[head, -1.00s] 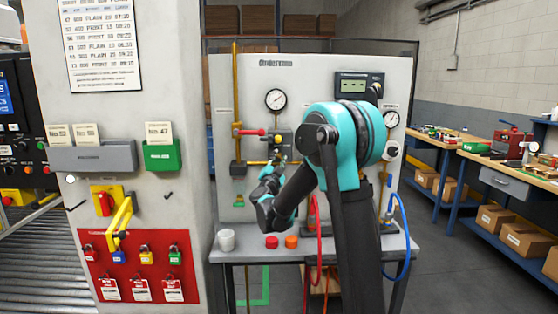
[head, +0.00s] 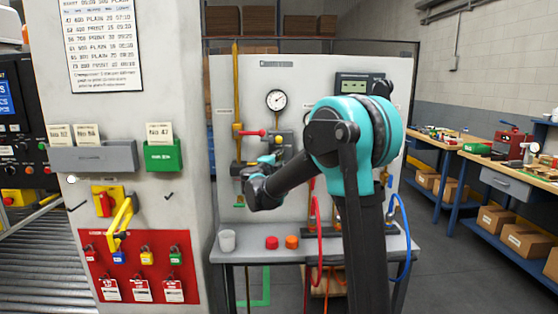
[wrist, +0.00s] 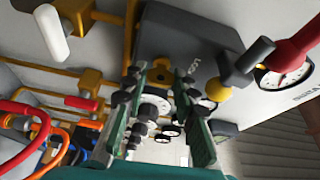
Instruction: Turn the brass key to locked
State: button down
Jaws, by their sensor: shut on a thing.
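My gripper (wrist: 166,82) is at the grey lock box (wrist: 178,38) on the pale panel, its two green fingers reaching up to the box face. Part of a printed word shows on the box beside the fingertips. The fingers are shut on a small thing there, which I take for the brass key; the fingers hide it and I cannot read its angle. In the head view my gripper (head: 267,164) is small, just below and left of the lock box (head: 285,138), with my forearm covering the area to the right.
A red-handled lever (head: 250,133) and yellow pipe (head: 236,90) stand to the left. A gauge (head: 276,100) is above.

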jog(key=shift+m, duration=0.5)
jog(key=c, duration=1.2)
grip_release()
jog(key=shift+s, duration=0.1)
jog(key=v, duration=1.1)
jog(key=shift+s+a, duration=0.2)
jog(key=shift+s, duration=0.15)
jog(key=shift+r, duration=0.1)
